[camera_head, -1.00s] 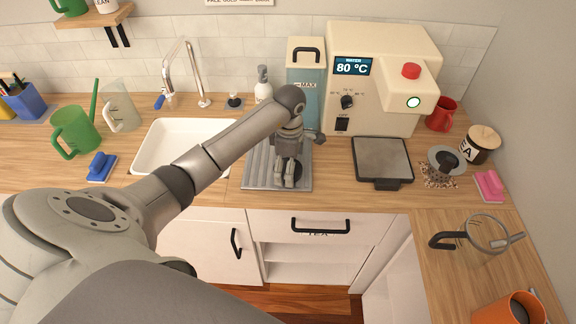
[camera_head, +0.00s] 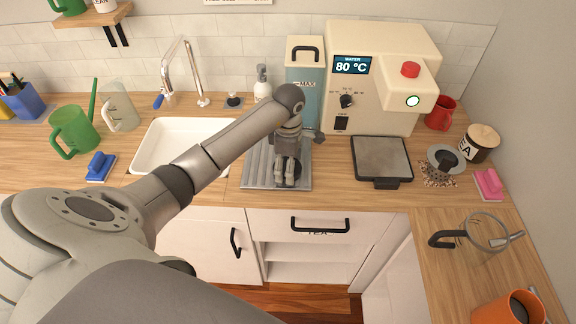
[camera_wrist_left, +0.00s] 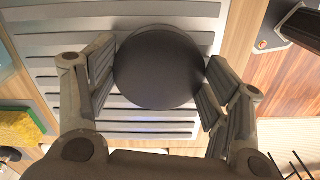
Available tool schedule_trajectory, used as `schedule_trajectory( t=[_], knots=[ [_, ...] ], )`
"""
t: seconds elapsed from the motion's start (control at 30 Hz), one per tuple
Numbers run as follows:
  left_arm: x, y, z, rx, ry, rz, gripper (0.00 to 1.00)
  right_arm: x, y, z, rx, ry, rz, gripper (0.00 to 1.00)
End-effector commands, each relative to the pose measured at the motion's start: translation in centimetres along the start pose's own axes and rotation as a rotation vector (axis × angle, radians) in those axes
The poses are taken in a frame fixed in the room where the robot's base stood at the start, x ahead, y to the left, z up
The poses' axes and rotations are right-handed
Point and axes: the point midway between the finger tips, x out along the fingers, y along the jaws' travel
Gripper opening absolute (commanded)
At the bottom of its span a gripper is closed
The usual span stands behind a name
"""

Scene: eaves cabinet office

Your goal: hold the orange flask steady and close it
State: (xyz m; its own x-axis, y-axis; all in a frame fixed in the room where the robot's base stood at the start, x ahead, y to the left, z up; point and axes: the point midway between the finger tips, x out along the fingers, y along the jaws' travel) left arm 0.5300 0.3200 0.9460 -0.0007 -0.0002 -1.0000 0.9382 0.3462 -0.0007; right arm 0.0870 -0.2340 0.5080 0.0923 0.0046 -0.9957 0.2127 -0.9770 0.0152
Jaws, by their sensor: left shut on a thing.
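An orange vessel (camera_head: 497,312), which looks like the flask, stands at the bottom right corner of the head view. The frame edge cuts it off; its round top looks dark, and I cannot tell whether that is an opening or a cover. My left gripper (camera_head: 288,182) points down over the ribbed grey drain tray (camera_head: 262,178). It is shut on a round black lid-like disc (camera_wrist_left: 159,67), which sits between the fingers in the left wrist view. In the head view the gripper mostly hides this disc. My right gripper is not in view.
The white sink (camera_head: 165,147) lies left of the tray. A cream drink machine (camera_head: 385,60) and a blue-fronted container (camera_head: 304,75) stand behind. A flat grey plate (camera_head: 381,158) lies to the right. A glass jug (camera_head: 487,232) stands on the right counter, behind the orange vessel.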

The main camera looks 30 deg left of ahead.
Motion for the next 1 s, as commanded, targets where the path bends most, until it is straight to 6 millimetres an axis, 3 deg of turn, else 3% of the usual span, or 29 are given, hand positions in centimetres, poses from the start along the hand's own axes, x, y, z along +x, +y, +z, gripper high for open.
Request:
schedule_trajectory(
  t=[0.17,0.33,0.67,1.0],
  knots=[
    [-0.7,0.1,0.0,0.001,0.000,0.005,0.60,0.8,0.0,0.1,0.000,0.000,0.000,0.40],
    [-2.9,0.2,-0.1,0.002,0.001,0.009,0.60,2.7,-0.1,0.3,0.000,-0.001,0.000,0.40],
    [-9.2,-5.2,0.0,0.005,0.003,0.009,0.60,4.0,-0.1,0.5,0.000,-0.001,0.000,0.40],
    [-11.7,-11.3,0.2,0.003,0.002,0.004,0.60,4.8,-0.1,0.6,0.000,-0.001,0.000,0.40]
  ],
)
